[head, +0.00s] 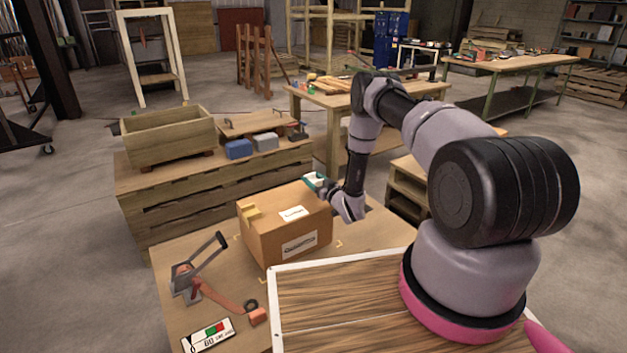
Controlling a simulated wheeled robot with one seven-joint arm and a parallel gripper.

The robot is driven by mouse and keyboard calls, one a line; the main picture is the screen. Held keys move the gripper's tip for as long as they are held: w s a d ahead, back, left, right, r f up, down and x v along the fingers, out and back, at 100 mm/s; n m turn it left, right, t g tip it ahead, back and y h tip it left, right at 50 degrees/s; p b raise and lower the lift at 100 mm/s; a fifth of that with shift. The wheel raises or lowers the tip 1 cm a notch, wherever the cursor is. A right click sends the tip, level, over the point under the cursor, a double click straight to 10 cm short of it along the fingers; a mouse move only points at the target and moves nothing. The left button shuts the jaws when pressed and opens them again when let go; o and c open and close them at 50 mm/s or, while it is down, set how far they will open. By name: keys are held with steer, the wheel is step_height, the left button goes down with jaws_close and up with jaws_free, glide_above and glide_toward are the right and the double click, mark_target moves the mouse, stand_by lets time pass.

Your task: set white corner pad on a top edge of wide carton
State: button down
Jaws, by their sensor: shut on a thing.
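The wide carton (262,238) is a closed brown box on the near table, with a white label on its top and another on its front. My gripper (318,182) is at the carton's back right top corner, reaching in from the right. It is shut on a small white piece, which I take to be the white corner pad (310,184). Teal parts show beside it. The piece is small and partly hidden, and I cannot tell whether it touches the carton's edge. A yellowish pad (250,211) sits on the carton's left top edge.
A red and grey hand tool (200,275), a dark ring (251,304), an orange block (258,316) and a card with green and red marks (208,335) lie left on the table. A white-rimmed wooden board (335,300) is in front. Behind stands a pallet-like bench with a wooden crate (170,138).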

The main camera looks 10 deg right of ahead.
steer(key=shift+f, duration=2.05)
steer(key=shift+r, duration=0.1)
steer(key=shift+r, duration=2.2)
steer(key=shift+f, duration=0.5)
steer(key=shift+f, duration=0.3)
steer(key=shift+f, duration=0.3)
steer(key=shift+f, duration=0.35)
steer(key=shift+f, duration=0.3)
steer(key=shift+f, duration=0.3)
